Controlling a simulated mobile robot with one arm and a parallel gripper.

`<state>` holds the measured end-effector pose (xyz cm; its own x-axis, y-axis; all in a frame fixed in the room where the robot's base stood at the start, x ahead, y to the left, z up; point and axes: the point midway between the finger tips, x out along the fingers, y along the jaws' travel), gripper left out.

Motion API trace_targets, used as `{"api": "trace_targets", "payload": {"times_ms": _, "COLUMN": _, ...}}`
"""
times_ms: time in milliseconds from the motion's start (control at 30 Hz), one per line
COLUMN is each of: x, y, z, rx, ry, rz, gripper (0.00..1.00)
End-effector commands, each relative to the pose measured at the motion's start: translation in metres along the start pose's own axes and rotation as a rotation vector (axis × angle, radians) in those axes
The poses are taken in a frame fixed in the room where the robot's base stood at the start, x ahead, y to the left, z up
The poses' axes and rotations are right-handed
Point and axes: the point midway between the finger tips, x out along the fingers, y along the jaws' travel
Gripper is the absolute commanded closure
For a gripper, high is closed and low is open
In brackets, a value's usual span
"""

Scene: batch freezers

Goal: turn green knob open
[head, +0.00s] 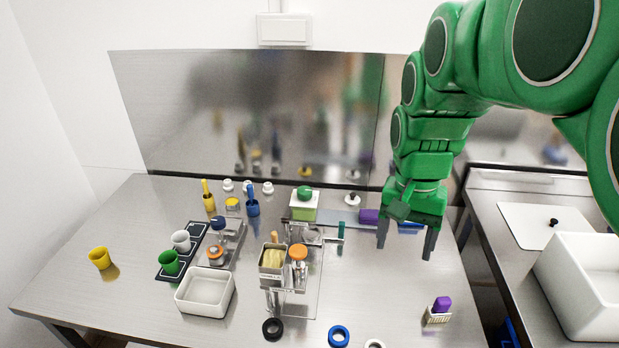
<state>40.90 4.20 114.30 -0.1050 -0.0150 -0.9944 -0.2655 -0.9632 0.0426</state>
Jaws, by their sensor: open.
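A round green knob (305,192) sits on top of a small white-and-green box (303,208) at the back middle of the table. A separate dark green handle (341,231) stands upright at the right of the clear-framed apparatus (300,290). I cannot tell whether either is turned open or closed. My gripper (406,247) hangs pointing down over the right part of the table, right of both and touching neither. Its two dark fingers are spread apart with nothing between them.
An orange knob (298,252) and a yellow-filled container (272,257) are on the apparatus. A purple-topped block (441,306) stands front right. A reflective panel (250,115) stands behind.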

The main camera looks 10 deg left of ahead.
Motion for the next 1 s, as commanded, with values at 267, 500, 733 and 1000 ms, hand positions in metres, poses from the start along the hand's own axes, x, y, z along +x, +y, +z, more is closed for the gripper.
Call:
{"api": "trace_targets", "payload": {"times_ms": 267, "x": -0.012, "y": -0.045, "z": -0.058, "rx": 0.094, "ry": 0.020, "rz": -0.003, "gripper": 0.28}}
{"api": "trace_targets", "payload": {"times_ms": 500, "x": -0.014, "y": -0.087, "z": -0.103, "rx": 0.175, "ry": 0.034, "rz": -0.008, "gripper": 0.28}}
{"api": "trace_targets", "payload": {"times_ms": 733, "x": -0.014, "y": -0.131, "z": -0.143, "rx": 0.250, "ry": 0.053, "rz": -0.019, "gripper": 0.28}}
{"api": "trace_targets", "payload": {"times_ms": 1000, "x": -0.004, "y": -0.186, "z": -0.183, "rx": 0.339, "ry": 0.064, "rz": -0.029, "gripper": 0.28}}
